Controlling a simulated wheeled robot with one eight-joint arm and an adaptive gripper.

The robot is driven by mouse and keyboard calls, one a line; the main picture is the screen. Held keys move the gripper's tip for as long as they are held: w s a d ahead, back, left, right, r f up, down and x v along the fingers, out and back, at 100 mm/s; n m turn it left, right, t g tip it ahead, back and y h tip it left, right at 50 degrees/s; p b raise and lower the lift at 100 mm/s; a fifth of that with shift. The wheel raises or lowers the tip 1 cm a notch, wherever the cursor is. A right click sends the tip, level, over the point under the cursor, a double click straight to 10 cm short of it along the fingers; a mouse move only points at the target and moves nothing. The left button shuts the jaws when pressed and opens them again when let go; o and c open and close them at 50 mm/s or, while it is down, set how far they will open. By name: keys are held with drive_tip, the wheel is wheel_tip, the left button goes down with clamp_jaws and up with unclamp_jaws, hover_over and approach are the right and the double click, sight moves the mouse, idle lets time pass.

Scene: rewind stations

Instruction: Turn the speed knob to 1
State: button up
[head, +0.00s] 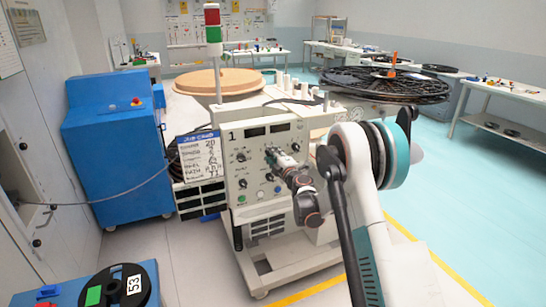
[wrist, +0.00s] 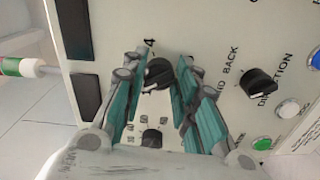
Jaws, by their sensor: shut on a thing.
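The control panel (head: 236,175) of the rewind station stands ahead of me, with several black knobs. My gripper (head: 272,156) is at the panel's face, on its right half. In the wrist view, the teal fingers of my gripper (wrist: 162,76) sit on either side of a black knob (wrist: 158,72), and they are shut on it. A digit "4" shows beside this knob. Its name and most of its scale are hidden by the fingers, so I cannot read its setting. In the head view my gripper covers the knob.
In the wrist view, another black knob (wrist: 152,138) lies between the fingers, nearer the palm. A direction knob (wrist: 258,83) and green button (wrist: 262,143) are to the right. A blue cabinet (head: 115,150) stands left of the station; a black reel (head: 385,84) is at right.

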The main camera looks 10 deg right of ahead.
drive_tip(key=n, duration=0.6)
drive_tip(key=shift+a, duration=0.1)
drive_tip(key=shift+n, duration=0.4)
idle(0.3)
drive_tip(key=o, duration=1.1)
drive_tip(key=shift+r, duration=0.1)
drive_tip(key=s, duration=0.4)
drive_tip(key=s+d, duration=0.1)
drive_tip(key=s, duration=0.3)
drive_tip(key=s+d, duration=0.1)
drive_tip(key=s, duration=0.3)
drive_tip(key=shift+d, duration=0.1)
